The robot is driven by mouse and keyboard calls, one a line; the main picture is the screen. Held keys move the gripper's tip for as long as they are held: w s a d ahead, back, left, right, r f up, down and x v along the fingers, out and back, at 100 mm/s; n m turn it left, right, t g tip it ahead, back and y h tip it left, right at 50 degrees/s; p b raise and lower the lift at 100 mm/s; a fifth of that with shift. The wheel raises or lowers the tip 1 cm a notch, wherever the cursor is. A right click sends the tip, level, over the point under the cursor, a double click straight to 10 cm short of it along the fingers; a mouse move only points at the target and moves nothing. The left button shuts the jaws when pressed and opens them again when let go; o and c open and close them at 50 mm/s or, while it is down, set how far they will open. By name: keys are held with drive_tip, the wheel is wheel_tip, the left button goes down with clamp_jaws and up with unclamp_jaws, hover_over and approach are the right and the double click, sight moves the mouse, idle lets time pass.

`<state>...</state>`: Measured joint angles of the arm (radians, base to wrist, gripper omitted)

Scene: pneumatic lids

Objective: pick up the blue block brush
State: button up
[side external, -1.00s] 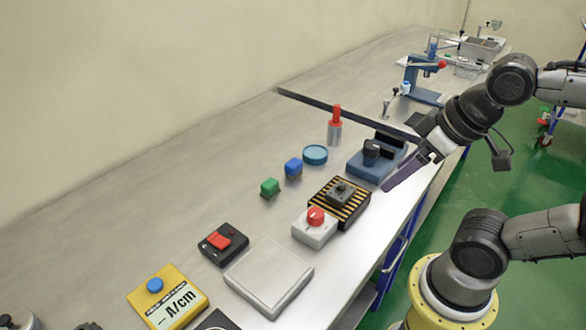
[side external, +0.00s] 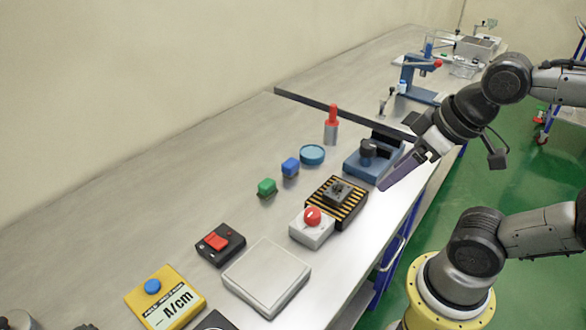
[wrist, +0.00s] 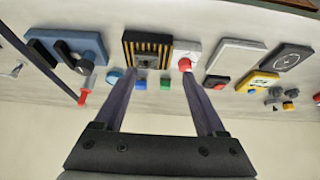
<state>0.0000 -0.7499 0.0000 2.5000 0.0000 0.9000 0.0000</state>
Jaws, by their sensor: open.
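The blue block brush (side external: 290,167) is a small blue cube-like block standing on the grey bench, between a green block and a round light-blue lid. In the wrist view the blue block (wrist: 141,84) shows between my two fingers, nearer the left one. My gripper (side external: 383,187) is open and empty, above the bench's front edge and well apart from the block. In the wrist view my gripper (wrist: 157,78) has its fingers spread wide, with nothing held.
The green block (side external: 267,187) and the light-blue lid (side external: 312,154) flank the blue block. A striped switch box (side external: 350,209), red-knob box (side external: 304,234) and blue-grey device (side external: 359,166) stand towards the front edge. A red-topped cylinder (side external: 331,136) stands behind. The bench left of the blocks is clear.

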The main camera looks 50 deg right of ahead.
drive_tip(key=shift+o, duration=0.2)
idle(0.5)
drive_tip(key=w+r+m, duration=0.5)
drive_tip(key=r+m, duration=0.1)
drive_tip(key=m, duration=0.2)
drive_tip(key=m+g, duration=0.6)
drive_tip(key=m, duration=0.4)
hover_over(291, 162)
wheel_tip(291, 162, down, 15)
drive_tip(key=shift+r, duration=0.1)
drive_tip(key=shift+f, duration=3.25)
